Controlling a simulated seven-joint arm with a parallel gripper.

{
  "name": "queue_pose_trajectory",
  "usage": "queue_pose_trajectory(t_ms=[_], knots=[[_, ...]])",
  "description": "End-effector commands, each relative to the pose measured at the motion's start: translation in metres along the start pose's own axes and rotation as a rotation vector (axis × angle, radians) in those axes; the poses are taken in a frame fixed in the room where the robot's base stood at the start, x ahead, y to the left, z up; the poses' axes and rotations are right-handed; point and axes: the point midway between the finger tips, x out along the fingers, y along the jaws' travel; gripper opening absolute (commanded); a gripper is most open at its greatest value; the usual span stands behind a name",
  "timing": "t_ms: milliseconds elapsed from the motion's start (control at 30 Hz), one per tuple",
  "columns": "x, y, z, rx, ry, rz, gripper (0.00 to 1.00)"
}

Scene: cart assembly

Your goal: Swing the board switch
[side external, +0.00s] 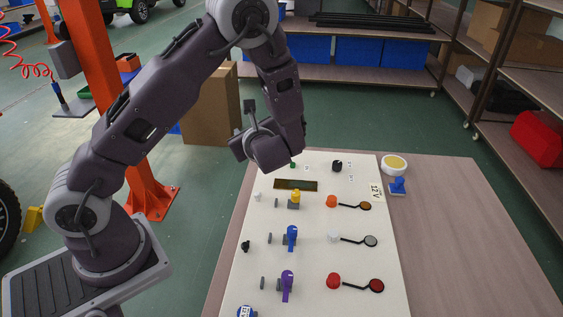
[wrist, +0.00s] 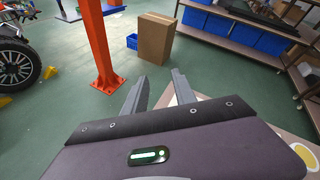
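A white board (side external: 315,222) lies on the wooden table with several switches and knobs on it. Yellow (side external: 295,198), blue (side external: 291,237) and purple (side external: 287,284) levers stand in a column. A small black knob (side external: 337,166) is near the far edge, and a black part (side external: 245,246) is at the left edge. Which one is the board switch is not clear. My gripper (wrist: 160,77) is open and empty in the wrist view, its two fingers apart. In the side view my wrist is above the board's far left end; the fingertips are hidden there.
Orange (side external: 332,201), white (side external: 334,237) and red (side external: 333,281) caps with round tethered pieces line the board's right half. A yellow-topped bowl (side external: 394,164) and a blue part (side external: 398,186) sit beside the board. The table (side external: 480,240) is clear at right.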

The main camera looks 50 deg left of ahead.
Motion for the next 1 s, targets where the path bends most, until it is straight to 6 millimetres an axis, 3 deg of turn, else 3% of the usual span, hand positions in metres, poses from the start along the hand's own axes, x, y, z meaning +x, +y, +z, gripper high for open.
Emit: queue_pose_trajectory(t_ms=[33, 100, 200, 267, 467, 900, 933, 1000], knots=[[0.011, -0.012, -0.032, 0.139, -0.006, -0.093, 0.33], [0.021, -0.028, -0.073, 0.291, 0.000, -0.218, 0.33], [0.026, -0.037, -0.116, 0.431, 0.017, -0.339, 0.33], [0.028, -0.039, -0.129, 0.473, 0.025, -0.376, 0.33], [0.040, -0.045, -0.137, 0.490, 0.030, -0.395, 0.33], [0.102, -0.068, -0.144, 0.489, 0.030, -0.392, 0.33], [0.104, -0.069, -0.145, 0.490, 0.030, -0.392, 0.31], [0.102, -0.069, -0.145, 0.491, 0.031, -0.393, 0.17]])
